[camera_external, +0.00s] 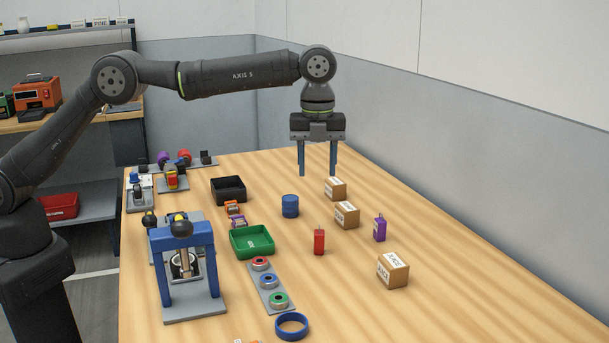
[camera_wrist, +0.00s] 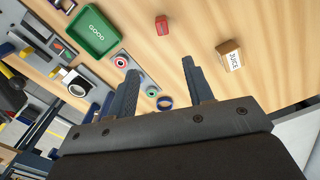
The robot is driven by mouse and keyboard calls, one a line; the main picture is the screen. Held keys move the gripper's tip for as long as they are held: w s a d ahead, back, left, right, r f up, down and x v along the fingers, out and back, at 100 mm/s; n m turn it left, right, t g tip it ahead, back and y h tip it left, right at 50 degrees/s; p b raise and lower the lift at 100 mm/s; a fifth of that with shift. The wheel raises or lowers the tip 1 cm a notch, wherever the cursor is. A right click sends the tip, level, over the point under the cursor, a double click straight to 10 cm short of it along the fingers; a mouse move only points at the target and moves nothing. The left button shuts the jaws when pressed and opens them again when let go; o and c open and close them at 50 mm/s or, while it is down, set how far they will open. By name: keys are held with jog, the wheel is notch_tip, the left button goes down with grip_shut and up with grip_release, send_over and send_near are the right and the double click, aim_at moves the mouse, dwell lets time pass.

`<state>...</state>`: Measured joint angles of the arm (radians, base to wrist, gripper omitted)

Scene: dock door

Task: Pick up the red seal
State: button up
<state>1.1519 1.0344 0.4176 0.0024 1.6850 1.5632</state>
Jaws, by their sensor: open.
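The red seal (camera_external: 319,242), a small upright block with a thin wire on top, stands on the wooden table right of the green tray. It also shows near the top of the wrist view (camera_wrist: 162,26), beyond my fingertips. My gripper (camera_external: 317,172) points down high above the table, with its two blue fingers apart and nothing between them. The fingers also show in the wrist view (camera_wrist: 160,68). The gripper is well clear of the seal.
A purple seal (camera_external: 379,231) and several cartons (camera_external: 393,270) stand to the right. A blue drum (camera_external: 290,206) stands behind the red seal. A green tray (camera_external: 252,254), a black tray (camera_external: 228,202) and a blue-framed press (camera_external: 214,262) are left. The table's front right is clear.

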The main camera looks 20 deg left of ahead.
send_near(319, 231)
jog(key=f, duration=0.5)
jog(key=shift+s+a+f, duration=0.1)
jog(key=shift+s+f, duration=0.15)
jog(key=shift+s, duration=0.15)
jog(key=shift+w+f, duration=0.15)
jog(key=shift+f, duration=1.15)
jog(key=shift+w+f, duration=0.15)
jog(key=shift+f, duration=1.15)
grip_shut()
